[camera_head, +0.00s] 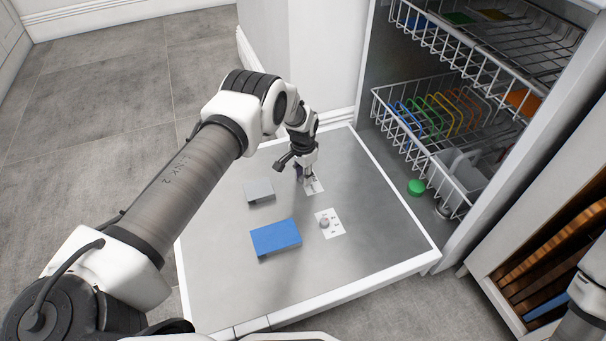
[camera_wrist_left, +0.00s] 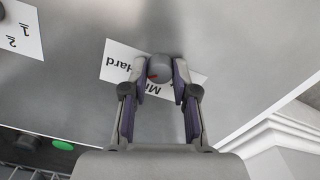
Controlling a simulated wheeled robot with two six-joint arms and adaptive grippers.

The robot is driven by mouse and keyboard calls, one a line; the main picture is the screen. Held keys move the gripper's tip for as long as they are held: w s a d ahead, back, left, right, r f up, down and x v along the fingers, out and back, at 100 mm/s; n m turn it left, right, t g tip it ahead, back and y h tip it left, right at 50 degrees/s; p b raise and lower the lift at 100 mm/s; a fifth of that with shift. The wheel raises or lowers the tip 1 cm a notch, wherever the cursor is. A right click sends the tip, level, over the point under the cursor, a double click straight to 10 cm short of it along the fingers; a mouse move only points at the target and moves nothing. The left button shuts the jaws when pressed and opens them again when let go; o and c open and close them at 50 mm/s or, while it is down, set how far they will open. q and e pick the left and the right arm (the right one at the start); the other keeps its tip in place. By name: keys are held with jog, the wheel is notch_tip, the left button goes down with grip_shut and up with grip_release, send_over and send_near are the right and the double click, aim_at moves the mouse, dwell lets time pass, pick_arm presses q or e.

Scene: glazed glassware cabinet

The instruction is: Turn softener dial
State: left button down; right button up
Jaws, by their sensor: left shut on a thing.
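The softener dial (camera_wrist_left: 160,68) is a small round grey knob with a red mark. It sits on a white label (camera_wrist_left: 118,64) that reads "Hard" and, partly hidden, "Mi". My left gripper (camera_wrist_left: 161,83) is shut on the dial, with one finger on each side of it. In the head view my left gripper (camera_head: 307,180) reaches down to the label (camera_head: 317,187) on the open metal door (camera_head: 365,210); the dial itself is hidden there. My right gripper is out of view.
A second grey knob (camera_head: 325,222) stands on another white label (camera_head: 333,231). A blue flap (camera_head: 276,237) and a grey flap (camera_head: 258,190) are on the door. A green cap (camera_head: 415,187) and wire racks (camera_head: 440,190) are inside the machine at right.

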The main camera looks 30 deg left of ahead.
pick_arm(q)
jog(key=n, duration=1)
jog(key=shift+n+p, duration=0.3)
jog(key=shift+p, duration=0.05)
jog(key=shift+s, duration=0.1)
jog(key=c, duration=0.9)
grip_release()
jog(key=shift+r, duration=0.1)
notch_tip(320, 180, up, 12)
